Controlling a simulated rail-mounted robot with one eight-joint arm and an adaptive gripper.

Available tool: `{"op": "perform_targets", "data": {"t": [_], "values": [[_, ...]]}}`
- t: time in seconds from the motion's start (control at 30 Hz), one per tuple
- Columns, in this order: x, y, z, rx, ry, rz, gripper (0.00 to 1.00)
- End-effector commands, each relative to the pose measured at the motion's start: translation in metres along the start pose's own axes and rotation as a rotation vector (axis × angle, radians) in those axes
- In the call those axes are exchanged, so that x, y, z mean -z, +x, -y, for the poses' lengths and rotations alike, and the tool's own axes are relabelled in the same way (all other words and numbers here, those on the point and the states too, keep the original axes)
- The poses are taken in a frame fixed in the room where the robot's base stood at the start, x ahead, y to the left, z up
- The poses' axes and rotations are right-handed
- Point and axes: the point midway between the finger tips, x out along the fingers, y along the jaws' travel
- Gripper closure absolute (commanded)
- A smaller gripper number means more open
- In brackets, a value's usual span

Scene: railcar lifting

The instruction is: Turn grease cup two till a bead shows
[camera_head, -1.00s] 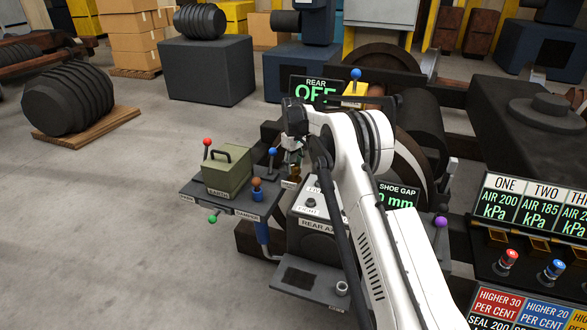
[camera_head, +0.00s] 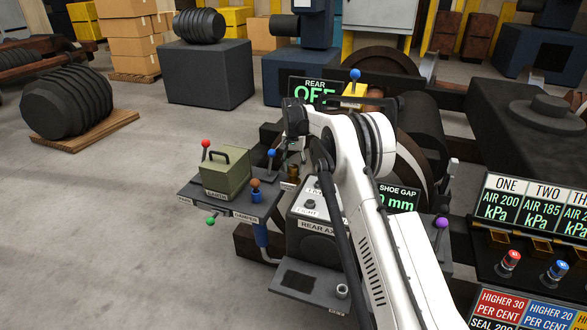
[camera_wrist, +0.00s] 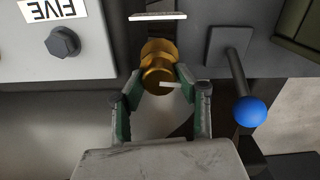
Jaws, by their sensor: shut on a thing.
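A brass grease cup (camera_wrist: 158,62) stands out from the edge of a grey panel in the wrist view, with a short white mark on its face. My gripper (camera_wrist: 157,82) has its two green-grey fingers closed around the cup's sides. The pale label plate (camera_wrist: 158,16) above it is edge-on, so I cannot read the cup's number. No bead is discernible. In the head view the brass cup (camera_head: 293,172) shows small beside the rear axle box, below my wrist; the finger contact is too small to judge there.
A blue-knobbed lever (camera_wrist: 248,108) stands close to the right of my fingers. In the head view a green box (camera_head: 226,172) sits on the lever shelf (camera_head: 190,188).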

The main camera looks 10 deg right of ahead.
Motion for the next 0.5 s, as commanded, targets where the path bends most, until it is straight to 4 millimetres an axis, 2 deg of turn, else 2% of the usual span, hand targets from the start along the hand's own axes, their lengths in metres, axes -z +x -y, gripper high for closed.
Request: {"op": "perform_targets", "data": {"t": [0.2, 0.5], "values": [[0.0005, -0.0005, -0.0009, 0.001, 0.189, -0.002, 0.95], [0.0003, -0.0006, -0.0017, 0.001, 0.383, -0.002, 0.95]]}}
